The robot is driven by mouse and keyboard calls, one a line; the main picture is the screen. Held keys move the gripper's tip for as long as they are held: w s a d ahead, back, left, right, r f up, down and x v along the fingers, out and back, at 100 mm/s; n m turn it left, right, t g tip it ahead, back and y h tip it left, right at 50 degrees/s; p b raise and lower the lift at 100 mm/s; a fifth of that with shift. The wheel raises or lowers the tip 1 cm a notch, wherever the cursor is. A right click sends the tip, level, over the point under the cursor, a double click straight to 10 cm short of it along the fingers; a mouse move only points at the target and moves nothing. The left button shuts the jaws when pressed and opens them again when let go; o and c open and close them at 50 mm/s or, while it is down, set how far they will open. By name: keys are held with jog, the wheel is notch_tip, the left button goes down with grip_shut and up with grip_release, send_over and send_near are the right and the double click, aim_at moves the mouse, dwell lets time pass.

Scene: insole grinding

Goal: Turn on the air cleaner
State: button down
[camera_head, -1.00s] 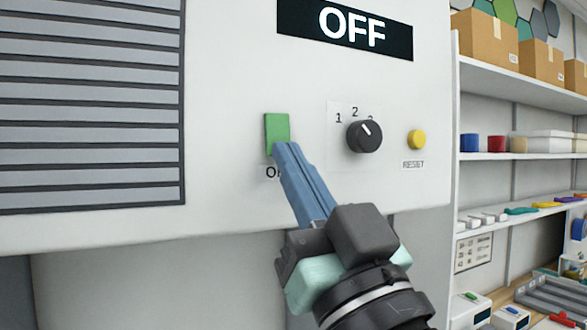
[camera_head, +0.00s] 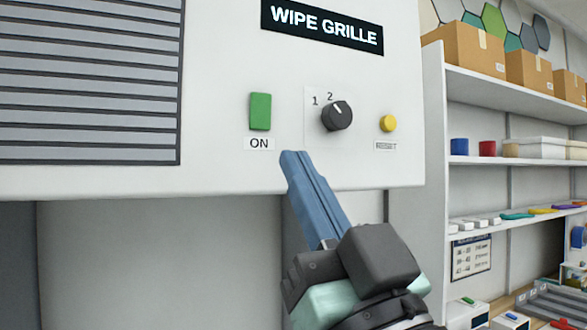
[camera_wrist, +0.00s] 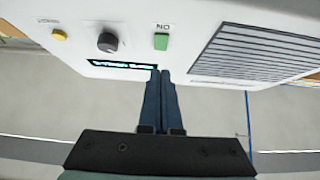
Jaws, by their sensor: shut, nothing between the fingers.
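The air cleaner (camera_head: 225,172) is a white box with a green ON button (camera_head: 260,111), a black knob (camera_head: 337,116) numbered 1 and 2, and a yellow RESET button (camera_head: 388,123). Its black display (camera_head: 322,25) reads "WIPE GRILLE". My gripper (camera_head: 291,156) is shut and empty, its blue fingers together. The fingertips are below and right of the ON button, apart from it. In the wrist view, the fingers (camera_wrist: 162,72) point at the panel, with the green button (camera_wrist: 161,41) just beyond the tips, the knob (camera_wrist: 108,42) and the display (camera_wrist: 122,64) to the left.
A slatted grille (camera_head: 90,80) fills the left of the panel. Shelves (camera_head: 510,85) with cardboard boxes (camera_head: 470,48) and small items stand at the right. The space below the air cleaner's lower edge looks clear.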

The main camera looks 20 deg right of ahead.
jog(key=w+f+b+v, duration=0.1)
jog(key=b+v, duration=0.1)
jog(key=v, duration=0.3)
jog(key=a+h, duration=0.1)
jog(key=a, duration=1.3)
jog(key=shift+r+t, duration=0.4)
jog(key=shift+r, duration=0.05)
